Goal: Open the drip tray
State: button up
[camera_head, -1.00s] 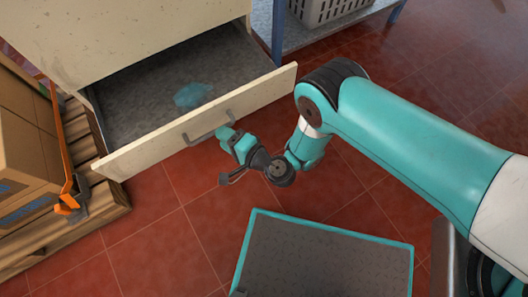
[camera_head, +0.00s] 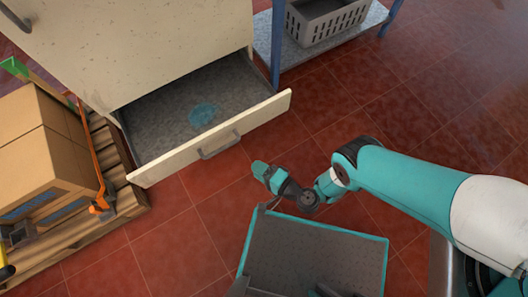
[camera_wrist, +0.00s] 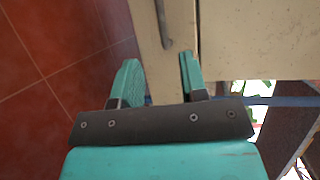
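The drip tray is a drawer with a cream front (camera_head: 262,118), pulled out of the cream cabinet (camera_head: 140,45). Its grey inside shows, with a blue wet-looking patch (camera_head: 203,114) on the floor of it. A grey bar handle (camera_head: 219,146) sits on the drawer front. My gripper (camera_head: 260,168) is in front of the drawer, to the right of the handle and apart from it. In the wrist view my gripper (camera_wrist: 161,75) has its two teal fingers spread with nothing held between them. A grey handle (camera_wrist: 163,24) shows beyond the fingertips, on a cream panel.
A pallet (camera_head: 125,205) with cardboard boxes (camera_head: 45,150) stands left of the drawer. A blue-framed shelf (camera_head: 275,45) with a grey crate (camera_head: 325,22) is at the back right. Red tiled floor is clear in front of the drawer and to the right.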

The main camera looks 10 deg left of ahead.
jog(key=shift+p+v, duration=0.5)
jog(key=shift+v, duration=0.5)
